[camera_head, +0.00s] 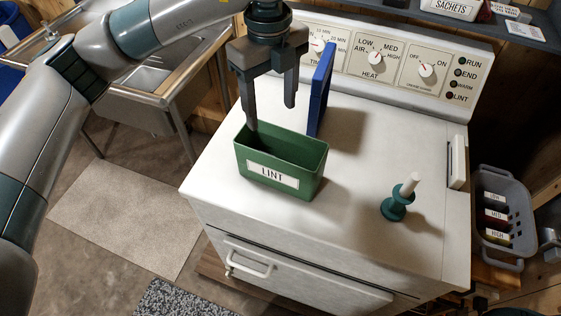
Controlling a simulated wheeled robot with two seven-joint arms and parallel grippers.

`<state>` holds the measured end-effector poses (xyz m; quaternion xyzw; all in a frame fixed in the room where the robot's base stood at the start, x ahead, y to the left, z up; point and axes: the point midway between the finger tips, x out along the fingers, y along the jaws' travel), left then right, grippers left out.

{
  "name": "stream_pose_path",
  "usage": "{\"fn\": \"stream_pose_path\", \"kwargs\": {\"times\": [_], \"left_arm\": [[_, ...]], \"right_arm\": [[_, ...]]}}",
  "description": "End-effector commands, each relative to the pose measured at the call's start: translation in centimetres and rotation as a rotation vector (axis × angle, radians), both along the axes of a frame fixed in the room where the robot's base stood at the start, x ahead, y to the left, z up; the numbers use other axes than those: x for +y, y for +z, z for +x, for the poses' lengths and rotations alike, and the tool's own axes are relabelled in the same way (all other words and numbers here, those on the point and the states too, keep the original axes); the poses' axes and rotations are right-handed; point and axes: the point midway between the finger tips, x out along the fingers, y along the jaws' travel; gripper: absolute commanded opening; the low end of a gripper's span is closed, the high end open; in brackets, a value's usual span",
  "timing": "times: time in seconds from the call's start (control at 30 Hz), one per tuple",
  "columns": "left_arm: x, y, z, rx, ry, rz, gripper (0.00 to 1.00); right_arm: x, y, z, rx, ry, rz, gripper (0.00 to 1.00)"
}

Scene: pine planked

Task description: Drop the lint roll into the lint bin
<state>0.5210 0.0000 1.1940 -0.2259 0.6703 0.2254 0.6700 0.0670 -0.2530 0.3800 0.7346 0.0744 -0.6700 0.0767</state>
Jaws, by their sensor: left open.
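The green lint bin (266,175), labelled LINT, stands upright on the white dryer top. My left gripper (271,113) points down over the back left of the bin with its two fingers apart, and nothing shows between them. Its left fingertip is close to the bin's back rim; I cannot tell if it touches. I cannot make out a lint roll for certain; the front wall hides much of the bin's inside. My right gripper is not in view.
A blue upright panel (321,88) stands just behind the bin, close to the gripper. A teal stand with a pale handle (398,202) is at the right of the dryer top (350,225). The control panel (390,65) rises at the back. The top between bin and stand is clear.

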Motion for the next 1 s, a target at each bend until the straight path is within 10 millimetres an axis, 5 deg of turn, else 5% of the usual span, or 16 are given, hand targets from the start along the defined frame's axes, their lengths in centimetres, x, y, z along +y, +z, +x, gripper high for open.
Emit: {"fn": "stream_pose_path", "kwargs": {"times": [0.6,1.0], "left_arm": [[0.0,10.5,0.0,-0.004,0.000,0.000,0.62],[0.0,12.7,-0.1,0.001,-0.001,0.001,0.62]], "right_arm": [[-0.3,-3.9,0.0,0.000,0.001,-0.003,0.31],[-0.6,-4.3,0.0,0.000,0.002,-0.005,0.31]]}}
